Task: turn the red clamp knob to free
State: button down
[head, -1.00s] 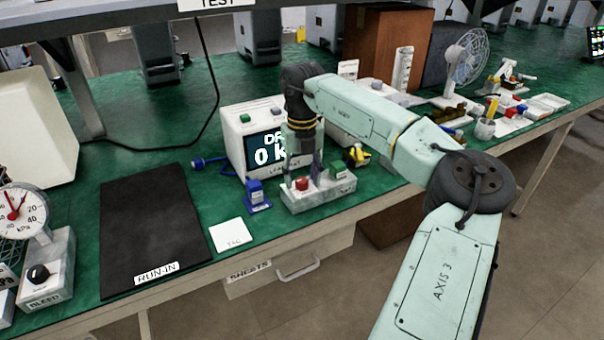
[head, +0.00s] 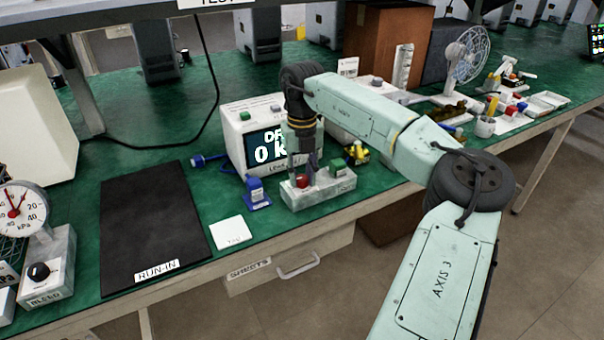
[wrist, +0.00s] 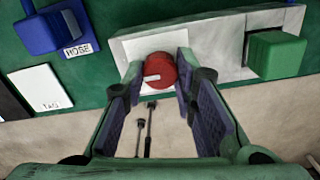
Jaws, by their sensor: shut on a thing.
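The red clamp knob (head: 302,181) stands on a pale grey block (head: 318,197) near the bench's front edge. In the wrist view the knob (wrist: 159,70) is round, with a white mark on its face. My gripper (wrist: 160,80) points down over the block, with one finger on each side of the knob, shut on it. In the head view my gripper (head: 303,172) partly covers the knob. A green knob (head: 337,168) sits on the same block, to the right; it also shows in the wrist view (wrist: 277,54).
A blue hose fitting (head: 256,192) stands just left of the block, with a white tag (head: 231,232) nearer the front edge. A display box (head: 236,135) stands behind. The black run-in mat (head: 150,225) lies flat and empty at left.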

jog(key=shift+n, duration=0.4)
jog(key=n, duration=0.8)
jog(key=shift+n, duration=0.3)
jog(key=n, duration=0.4)
jog(key=shift+p, duration=0.35)
jog(key=shift+n, duration=2.2)
jog(key=c, duration=1.3)
grip_release()
jog(key=shift+r, duration=0.15)
